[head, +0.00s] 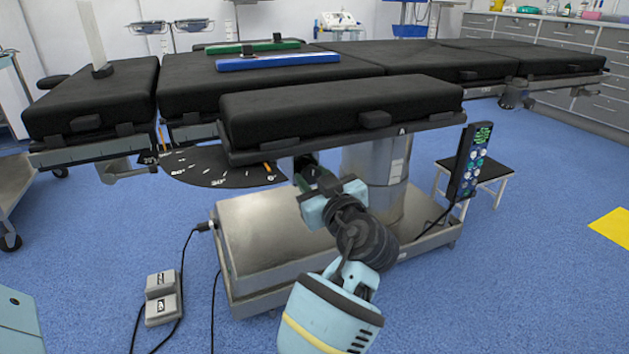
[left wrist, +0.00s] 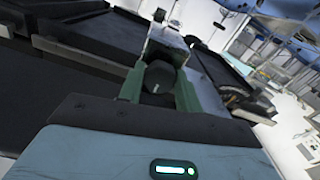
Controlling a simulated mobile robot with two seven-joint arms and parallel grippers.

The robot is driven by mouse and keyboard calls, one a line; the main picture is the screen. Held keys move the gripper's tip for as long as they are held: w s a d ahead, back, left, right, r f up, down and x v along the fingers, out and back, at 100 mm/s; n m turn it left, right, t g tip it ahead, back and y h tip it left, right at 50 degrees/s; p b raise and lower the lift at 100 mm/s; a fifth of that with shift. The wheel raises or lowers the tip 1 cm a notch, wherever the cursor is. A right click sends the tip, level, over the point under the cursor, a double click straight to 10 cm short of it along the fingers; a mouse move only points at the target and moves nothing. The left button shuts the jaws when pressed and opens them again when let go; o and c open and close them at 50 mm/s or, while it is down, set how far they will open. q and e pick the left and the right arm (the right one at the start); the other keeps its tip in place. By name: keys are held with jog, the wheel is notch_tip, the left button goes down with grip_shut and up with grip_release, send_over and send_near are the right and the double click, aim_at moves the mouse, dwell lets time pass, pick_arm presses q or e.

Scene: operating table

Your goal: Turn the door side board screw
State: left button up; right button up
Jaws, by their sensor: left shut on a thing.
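The side board (head: 340,110) is a black padded arm board along the near side of the operating table. My left gripper (head: 308,168) reaches up beneath its underside, just right of the black angle scale (head: 222,168). In the left wrist view, the green fingers of my left gripper (left wrist: 160,88) are shut on a dark rounded screw knob (left wrist: 160,76), one finger on each side. In the head view the knob is mostly hidden by the gripper and the board. My right gripper is not in view.
The steel table base (head: 270,235) and its column (head: 375,160) stand close behind my left arm. A control panel (head: 470,160) hangs at the right, near a stool (head: 490,168). A foot pedal (head: 163,298) with cables lies on the blue floor.

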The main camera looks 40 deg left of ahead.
pick_arm(q)
jog(key=shift+n, duration=0.3)
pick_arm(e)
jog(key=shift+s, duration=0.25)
pick_arm(q)
jog(key=o, duration=1)
jog(key=shift+d, duration=0.1)
jog(key=shift+s+d, duration=0.15)
jog(key=shift+d, duration=0.2)
jog(key=p+v, duration=0.2)
jog(key=v, duration=0.5)
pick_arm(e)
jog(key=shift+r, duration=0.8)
